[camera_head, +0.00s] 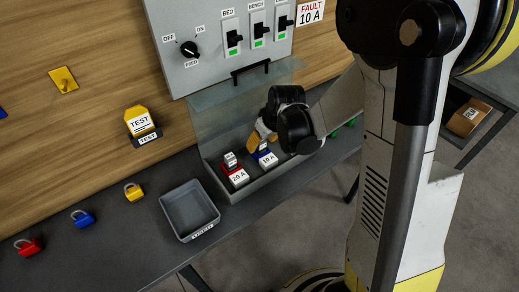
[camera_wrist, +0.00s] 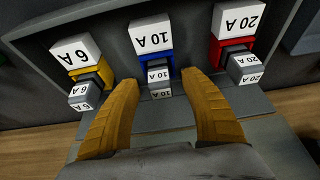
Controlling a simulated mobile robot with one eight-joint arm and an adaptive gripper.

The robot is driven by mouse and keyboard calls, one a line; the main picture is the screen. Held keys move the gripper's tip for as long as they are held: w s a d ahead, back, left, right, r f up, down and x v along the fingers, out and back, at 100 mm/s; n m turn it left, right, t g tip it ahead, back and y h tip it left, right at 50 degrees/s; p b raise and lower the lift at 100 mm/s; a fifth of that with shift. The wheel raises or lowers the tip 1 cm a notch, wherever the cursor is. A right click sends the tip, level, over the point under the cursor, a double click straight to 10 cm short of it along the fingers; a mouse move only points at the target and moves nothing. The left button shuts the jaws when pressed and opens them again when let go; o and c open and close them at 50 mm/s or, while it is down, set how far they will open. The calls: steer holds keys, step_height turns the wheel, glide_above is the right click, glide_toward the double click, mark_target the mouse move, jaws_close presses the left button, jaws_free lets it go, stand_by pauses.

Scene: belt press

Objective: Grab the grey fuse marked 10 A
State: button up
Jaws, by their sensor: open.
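The grey fuse marked 10 A (camera_wrist: 160,76) sits in the blue holder (camera_wrist: 158,58), with a white 10 A plate behind it, in the wrist view. My gripper (camera_wrist: 160,79) is open, one yellow finger on each side of this fuse in the picture. I see gaps beside the fuse; I cannot tell how deep the fingers reach around it. In the head view my gripper (camera_head: 259,136) is over the blue holder (camera_head: 263,150) and mostly hides the fuse. A grey 6 A fuse (camera_wrist: 84,92) stands in a yellow holder, and a grey 20 A fuse (camera_wrist: 245,67) in a red one.
The holders stand in a grey trough with a clear raised cover (camera_head: 232,105) behind. A switch panel (camera_head: 215,55) is above. An empty grey tray (camera_head: 188,212) lies left of the trough. Padlocks (camera_head: 133,191) and a yellow TEST device (camera_head: 140,120) are farther left.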

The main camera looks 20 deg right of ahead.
steer(key=shift+w+f, duration=0.25)
steer(key=shift+f, duration=0.4)
steer(key=shift+a, duration=0.1)
steer(key=shift+r, duration=0.1)
jaws_close()
steer(key=shift+r, duration=0.45)
steer(key=r, duration=0.1)
steer(key=r+p, duration=0.2)
steer(key=r, duration=0.1)
steer(key=shift+d, duration=0.35)
steer(key=s+d+r+p, duration=0.2)
steer(key=d+r, duration=0.4)
steer(key=d, duration=0.4)
steer(key=shift+s+d+p, duration=0.3)
steer(key=shift+d+p, duration=0.05)
